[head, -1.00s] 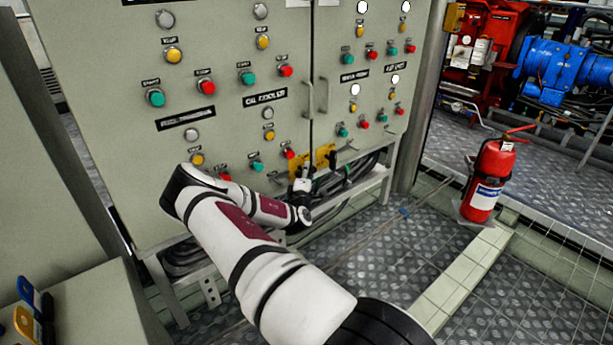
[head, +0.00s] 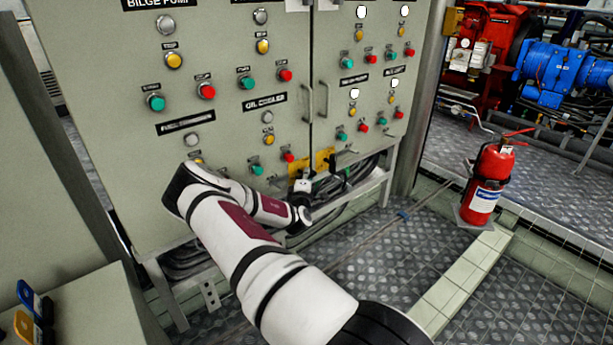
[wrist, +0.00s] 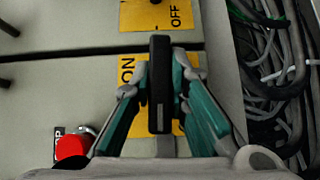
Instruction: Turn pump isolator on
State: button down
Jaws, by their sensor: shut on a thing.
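In the wrist view, my gripper (wrist: 160,92) is shut on a dark isolator handle (wrist: 159,65), with one teal-padded finger on each side. The handle lies lengthwise up the picture over a yellow plate (wrist: 130,78) marked ON at its left. A second yellow plate (wrist: 135,14), marked OFF, sits above it across a dark panel seam. In the head view, my gripper (head: 302,183) is at the cabinet's lower edge, in front of the left of two yellow plates (head: 325,159). The gripper hides most of the handle there. I cannot read which plate serves the pump.
The grey control cabinet (head: 225,130) carries rows of buttons. A red button (wrist: 72,146) is close left of my gripper in the wrist view. Cables (wrist: 268,70) hang to the right. A fire extinguisher (head: 487,185) stands on the right; the floor between is clear.

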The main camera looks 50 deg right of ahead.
jog(key=m+y+p, duration=0.1)
jog(key=p, duration=0.1)
jog(key=m+g+y+p, duration=0.1)
jog(key=y+p, duration=0.1)
jog(key=p, duration=0.1)
jog(key=shift+s+d+r+m, duration=0.1)
jog(key=shift+r+m, duration=0.2)
jog(key=shift+m, duration=0.1)
jog(key=m+y+p, duration=0.3)
jog(key=y+p, duration=0.2)
jog(key=p, duration=0.1)
jog(key=shift+d+g, duration=0.1)
jog(key=shift+g, duration=0.2)
jog(key=y, duration=0.1)
jog(key=m+y+p, duration=0.1)
jog(key=shift+f+y, duration=0.2)
jog(key=shift+y, duration=0.1)
jog(key=shift+m+t+y+p, duration=0.3)
jog(key=shift+m+t+y, duration=0.1)
jog(key=shift+m+y, duration=0.5)
jog(key=shift+y, duration=0.3)
jog(key=shift+f, duration=0.1)
jog(key=c, duration=1.6)
grip_release()
jog(key=shift+o, duration=0.2)
